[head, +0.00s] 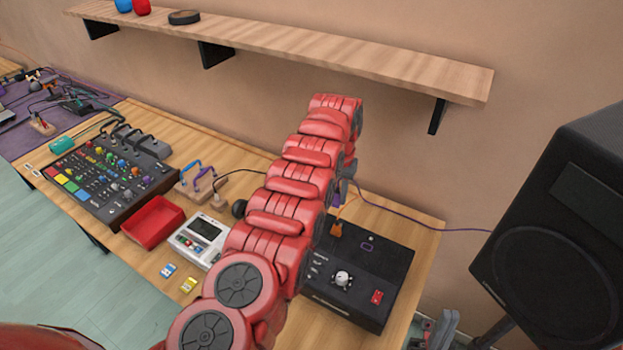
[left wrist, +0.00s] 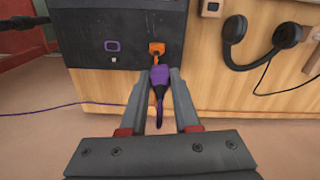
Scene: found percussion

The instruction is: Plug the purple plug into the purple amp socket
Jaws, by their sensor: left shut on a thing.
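The purple plug (left wrist: 160,80) is between the fingers of my left gripper (left wrist: 156,88), which is shut on it. In the left wrist view its tip points at the dark amp, just below the orange plug (left wrist: 156,48) there. The purple amp socket (left wrist: 112,46) is an empty purple-rimmed square left of the orange plug. In the head view the socket (head: 367,244) shows on the amp's top, near its back edge. My left arm hides much of the left gripper there. My right gripper (head: 437,330) shows partly at the bottom edge; its jaws are unclear.
The black amp (head: 385,268) stands at the table's right end, partly behind my left arm. A big black speaker (head: 560,240) stands to the right. A wooden shelf (head: 330,62) runs above. A purple cable (head: 430,222) trails right. A white device (head: 203,236) and red tray (head: 153,222) sit left.

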